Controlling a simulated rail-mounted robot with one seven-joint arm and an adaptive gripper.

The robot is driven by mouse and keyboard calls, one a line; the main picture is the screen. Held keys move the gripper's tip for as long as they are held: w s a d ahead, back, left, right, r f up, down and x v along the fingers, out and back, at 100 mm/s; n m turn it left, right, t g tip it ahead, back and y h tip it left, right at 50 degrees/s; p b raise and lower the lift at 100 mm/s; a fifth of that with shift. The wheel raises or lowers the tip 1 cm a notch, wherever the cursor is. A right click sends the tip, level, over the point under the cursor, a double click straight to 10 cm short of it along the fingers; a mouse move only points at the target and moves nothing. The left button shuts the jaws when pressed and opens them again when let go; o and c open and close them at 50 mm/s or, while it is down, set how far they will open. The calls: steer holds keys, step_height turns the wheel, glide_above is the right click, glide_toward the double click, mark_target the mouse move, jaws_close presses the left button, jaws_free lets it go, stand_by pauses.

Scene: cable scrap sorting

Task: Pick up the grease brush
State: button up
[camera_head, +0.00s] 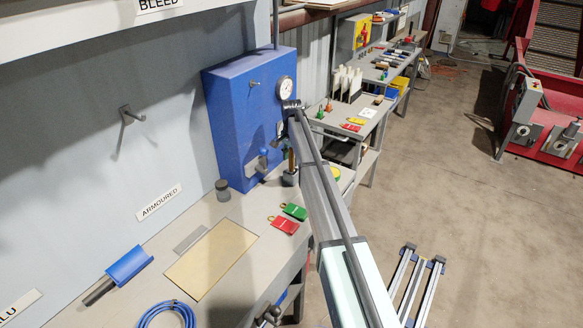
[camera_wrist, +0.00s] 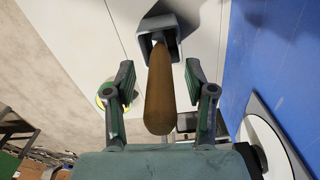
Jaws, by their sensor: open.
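A brown wooden handle, which looks like the grease brush (camera_wrist: 158,95), stands in a small grey square-mouthed pot (camera_wrist: 146,28) in the wrist view. Its bristle end is hidden in the pot. My gripper (camera_wrist: 160,70) is open, with one finger on each side of the handle and visible gaps between. In the head view, the brush handle (camera_head: 291,158) shows partly beside my arm, above the dark pot (camera_head: 290,179) on the bench. My gripper is mostly hidden there by my own arm.
A blue cabinet (camera_head: 228,125) with a round gauge (camera_head: 286,88) stands close to the pot. A dark cylinder (camera_head: 223,190), green tag (camera_head: 295,211) and red tag (camera_head: 284,225) lie on the bench. A blue cable coil (camera_head: 168,314) lies at the front.

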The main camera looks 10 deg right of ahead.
jaws_close()
stand_by(0.4)
